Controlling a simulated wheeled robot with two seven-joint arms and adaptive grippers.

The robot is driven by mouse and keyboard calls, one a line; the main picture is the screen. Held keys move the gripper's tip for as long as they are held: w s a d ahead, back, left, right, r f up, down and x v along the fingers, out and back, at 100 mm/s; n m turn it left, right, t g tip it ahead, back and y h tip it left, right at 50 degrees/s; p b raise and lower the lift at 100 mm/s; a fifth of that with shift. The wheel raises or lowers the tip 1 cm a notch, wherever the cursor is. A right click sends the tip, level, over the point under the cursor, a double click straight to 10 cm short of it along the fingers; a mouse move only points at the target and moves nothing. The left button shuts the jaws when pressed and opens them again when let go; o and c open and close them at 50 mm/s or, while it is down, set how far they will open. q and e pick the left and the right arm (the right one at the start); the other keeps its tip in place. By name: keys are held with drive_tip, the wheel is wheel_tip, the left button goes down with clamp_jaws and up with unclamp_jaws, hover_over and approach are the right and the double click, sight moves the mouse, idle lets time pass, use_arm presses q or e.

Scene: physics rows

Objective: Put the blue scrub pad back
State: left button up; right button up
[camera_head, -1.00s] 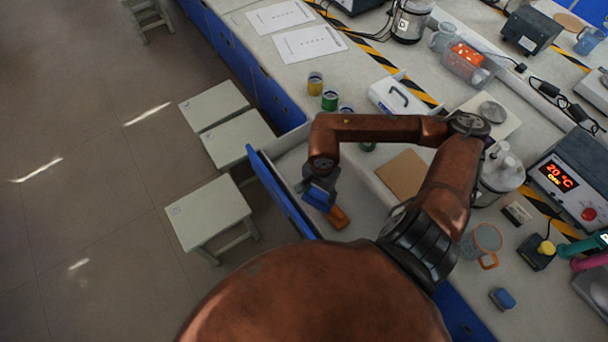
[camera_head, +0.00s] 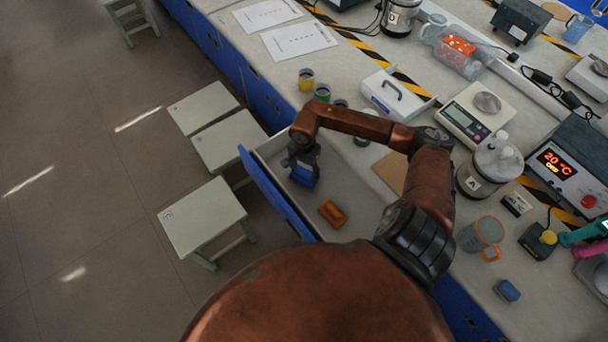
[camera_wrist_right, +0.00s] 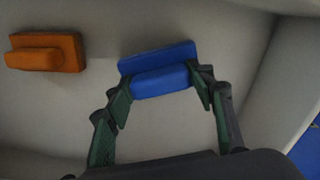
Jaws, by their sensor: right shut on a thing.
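The blue scrub pad (camera_head: 304,177) is at the tips of my right gripper (camera_head: 303,162), inside the open drawer (camera_head: 345,190). In the right wrist view, the blue scrub pad (camera_wrist_right: 157,68) sits between the two fingertips of my right gripper (camera_wrist_right: 160,85), which are shut on its raised grip. The pad is over the drawer's pale floor; I cannot tell whether it touches it. An orange scrub pad (camera_head: 333,213) lies on the drawer floor, apart from the blue one; it also shows in the right wrist view (camera_wrist_right: 46,52). My left gripper is not in view.
The drawer's blue front (camera_head: 275,195) stands out from the bench beside white stools (camera_head: 202,213). Several small jars (camera_head: 306,80) stand on the bench behind the drawer.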

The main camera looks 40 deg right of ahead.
sight(304, 171)
wheel_tip(304, 171, down, 2)
drive_tip(key=shift+s+f, duration=0.1)
drive_tip(key=shift+f, duration=0.15)
drive_tip(key=shift+f, duration=0.15)
drive_tip(key=o, duration=1)
drive_tip(key=shift+r, duration=0.4)
wheel_tip(304, 171, up, 12)
drive_tip(key=shift+f+p, duration=0.2)
drive_tip(key=shift+p, duration=0.5)
